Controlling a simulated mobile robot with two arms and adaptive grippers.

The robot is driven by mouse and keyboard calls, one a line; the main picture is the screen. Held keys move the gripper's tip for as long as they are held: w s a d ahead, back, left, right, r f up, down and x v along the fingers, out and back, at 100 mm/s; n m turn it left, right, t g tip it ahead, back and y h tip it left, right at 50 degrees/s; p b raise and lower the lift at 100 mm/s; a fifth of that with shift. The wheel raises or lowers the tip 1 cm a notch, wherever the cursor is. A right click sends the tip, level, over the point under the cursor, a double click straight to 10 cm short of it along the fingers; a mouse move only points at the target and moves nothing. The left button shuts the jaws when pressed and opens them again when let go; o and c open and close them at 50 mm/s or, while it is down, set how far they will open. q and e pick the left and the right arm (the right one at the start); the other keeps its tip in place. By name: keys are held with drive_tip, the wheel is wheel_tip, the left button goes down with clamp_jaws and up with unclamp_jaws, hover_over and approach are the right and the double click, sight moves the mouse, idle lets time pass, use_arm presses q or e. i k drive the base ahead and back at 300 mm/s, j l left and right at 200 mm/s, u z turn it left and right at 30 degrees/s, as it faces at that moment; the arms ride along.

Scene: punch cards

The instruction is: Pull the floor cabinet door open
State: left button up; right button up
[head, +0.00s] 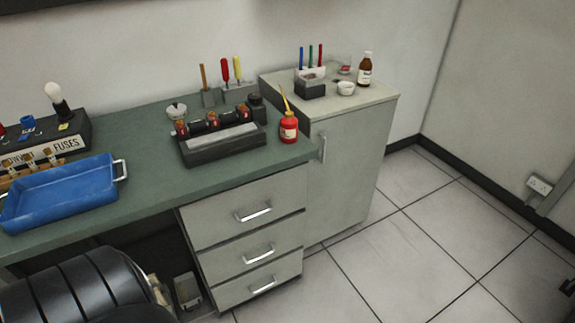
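The floor cabinet (375,97) is a pale grey unit at the right end of the bench. Its door (352,165) faces the open floor and looks shut, flush with the body. A vertical metal handle (322,147) sits near the door's upper left edge. A small dark piece at the right picture edge looks like the tip of my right gripper (568,287). It is far from the door, over the floor, and mostly cut off, so its opening cannot be told. My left gripper is not in view.
A drawer unit (240,235) with three handles adjoins the door's left side. The green bench (150,182) carries a blue tray (62,190) and a red oil can (289,128). A brown bottle (365,70) stands on the cabinet. The tiled floor (420,240) before the door is clear.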

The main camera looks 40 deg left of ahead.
sight(341, 182)
drive_tip(key=u, duration=0.8)
